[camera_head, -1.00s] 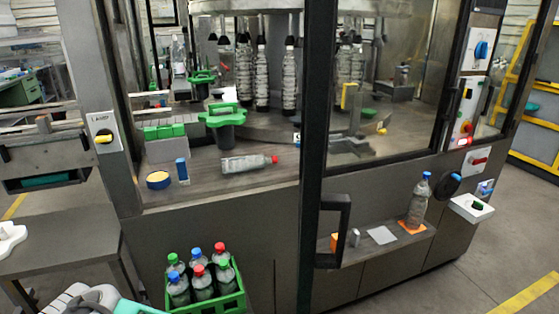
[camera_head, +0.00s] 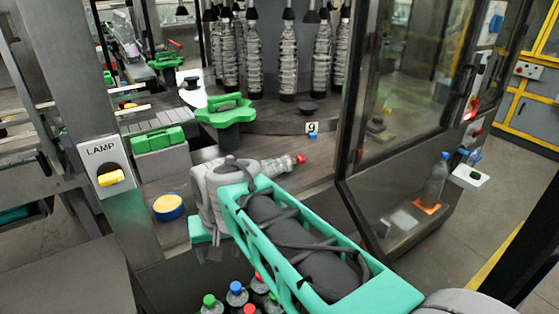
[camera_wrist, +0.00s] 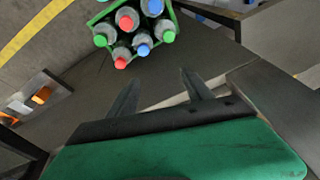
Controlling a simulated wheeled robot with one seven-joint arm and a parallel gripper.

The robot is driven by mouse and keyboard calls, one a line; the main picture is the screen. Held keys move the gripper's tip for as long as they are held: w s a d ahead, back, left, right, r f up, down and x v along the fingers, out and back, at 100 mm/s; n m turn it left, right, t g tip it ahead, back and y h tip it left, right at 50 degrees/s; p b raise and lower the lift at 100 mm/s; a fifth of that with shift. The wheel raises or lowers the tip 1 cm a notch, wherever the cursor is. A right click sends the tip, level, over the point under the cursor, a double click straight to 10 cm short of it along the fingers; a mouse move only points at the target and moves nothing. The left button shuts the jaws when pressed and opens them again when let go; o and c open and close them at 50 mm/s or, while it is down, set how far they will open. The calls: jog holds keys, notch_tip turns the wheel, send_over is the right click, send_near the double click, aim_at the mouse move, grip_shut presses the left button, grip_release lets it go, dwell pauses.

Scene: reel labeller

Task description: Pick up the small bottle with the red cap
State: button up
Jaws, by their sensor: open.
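The small bottle with the red cap (camera_head: 277,165) lies on its side on the grey machine deck, clear-bodied, its cap pointing right. My arm reaches across in front of it and hides its left end in the head view. In the wrist view my gripper (camera_wrist: 159,82) is open, with its two dark fingers apart and nothing between them. The lying bottle does not show in the wrist view. Whether my gripper touches it cannot be seen.
A green crate (camera_wrist: 174,27) holds several bottles with red, blue and green caps below the deck. A green star-shaped part (camera_head: 225,112), a yellow-and-blue round part (camera_head: 168,208) and a green-topped block (camera_head: 160,145) stand around. A glass door (camera_head: 425,100) is at right.

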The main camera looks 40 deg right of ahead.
jog(key=shift+o, duration=1.4)
jog(key=w+d+r+m+p, duration=0.3)
jog(key=w+d+r+m, duration=0.3)
jog(key=w+d, duration=0.3)
jog(key=shift+w+r, duration=0.7)
jog(key=shift+r, duration=0.1)
jog(key=shift+o, duration=1)
jog(key=w+d+r+m+p, duration=0.1)
jog(key=w+d+m+p, duration=0.1)
jog(key=w+d+m, duration=0.4)
jog(key=d, duration=0.5)
jog(key=shift+d+r+g+p, duration=0.15)
jog(key=shift+r+g+p, duration=0.15)
jog(key=shift+r+p, duration=0.1)
jog(key=m, duration=0.4)
send_over(271, 161)
jog(key=s, duration=0.1)
jog(key=shift+s+d+f+p, duration=0.1)
jog(key=shift+d+f+p, duration=0.15)
jog(key=shift+f+p, duration=0.2)
jog(key=shift+h, duration=0.3)
jog(key=x, duration=0.5)
jog(key=p+x, duration=0.1)
jog(key=x, duration=0.1)
jog(key=shift+a+f, duration=0.2)
jog(key=shift+a, duration=0.1)
